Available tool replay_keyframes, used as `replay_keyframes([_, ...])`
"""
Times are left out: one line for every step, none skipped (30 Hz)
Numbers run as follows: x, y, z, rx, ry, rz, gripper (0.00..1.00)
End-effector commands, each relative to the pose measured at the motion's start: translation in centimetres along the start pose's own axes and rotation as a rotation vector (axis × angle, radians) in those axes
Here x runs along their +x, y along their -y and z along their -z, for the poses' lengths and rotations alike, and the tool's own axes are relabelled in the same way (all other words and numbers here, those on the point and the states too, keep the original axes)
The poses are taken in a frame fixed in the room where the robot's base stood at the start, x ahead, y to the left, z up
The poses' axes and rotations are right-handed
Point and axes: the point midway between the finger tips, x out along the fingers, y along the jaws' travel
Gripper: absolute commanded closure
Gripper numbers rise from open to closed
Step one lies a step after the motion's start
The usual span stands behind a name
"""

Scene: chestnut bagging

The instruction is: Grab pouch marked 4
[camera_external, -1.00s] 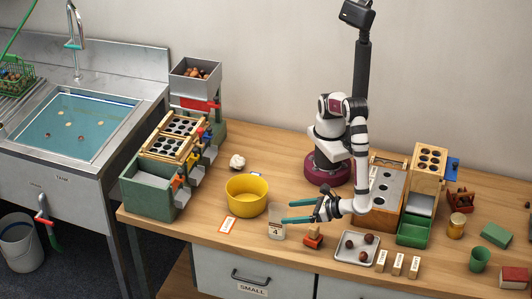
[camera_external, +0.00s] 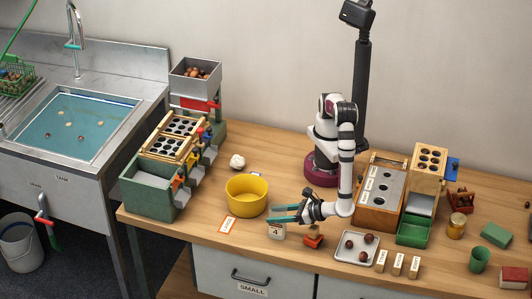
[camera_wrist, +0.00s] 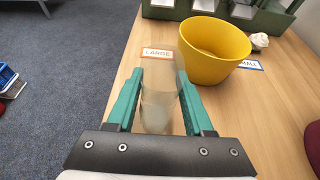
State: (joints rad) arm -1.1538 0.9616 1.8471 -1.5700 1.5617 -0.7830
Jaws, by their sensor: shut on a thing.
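The pouch marked 4 (camera_external: 276,232) is a clear, upright pouch with a pale label near the table's front edge, right of the yellow bowl. My gripper (camera_external: 284,215), with teal fingers, reaches it from the right. In the wrist view the translucent pouch (camera_wrist: 160,95) stands between the two fingers of my gripper (camera_wrist: 162,95), which are shut on it. Its number is not readable there. Whether it touches the table is hard to tell.
A yellow bowl (camera_external: 247,196) stands just beyond the pouch, with a LARGE card (camera_external: 228,226) in front of it. A red stamp-like block (camera_external: 313,241) and a metal tray of chestnuts (camera_external: 357,248) lie to the right. A white lump (camera_external: 237,162) sits behind the bowl.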

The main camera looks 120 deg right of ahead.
Motion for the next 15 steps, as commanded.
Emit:
replay_keyframes([0.0,0.0,0.0,0.000,0.000,0.000,0.97])
replay_keyframes([0.0,0.0,0.0,0.000,0.000,0.000,1.00])
replay_keyframes([0.0,0.0,0.0,0.000,0.000,0.000,1.00])
replay_keyframes([0.0,0.0,0.0,0.000,0.000,0.000,1.00])
replay_keyframes([0.0,0.0,0.0,0.000,0.000,0.000,1.00])
replay_keyframes([0.0,0.0,0.0,0.000,0.000,0.000,1.00])
replay_keyframes([0.0,0.0,0.0,0.000,0.000,0.000,1.00])
replay_keyframes([0.0,0.0,0.0,0.000,0.000,0.000,1.00])
replay_keyframes([0.0,0.0,0.0,0.000,0.000,0.000,1.00])
replay_keyframes([0.0,0.0,0.0,0.000,0.000,0.000,1.00])
replay_keyframes([0.0,0.0,0.0,0.000,0.000,0.000,1.00])
replay_keyframes([0.0,0.0,-0.1,0.000,0.000,0.000,1.00])
replay_keyframes([-0.1,0.0,-0.2,0.001,0.000,0.000,1.00])
replay_keyframes([-0.2,-0.1,-0.5,0.001,0.000,-0.001,1.00])
replay_keyframes([-0.5,-0.1,-1.2,0.003,-0.001,-0.001,1.00])
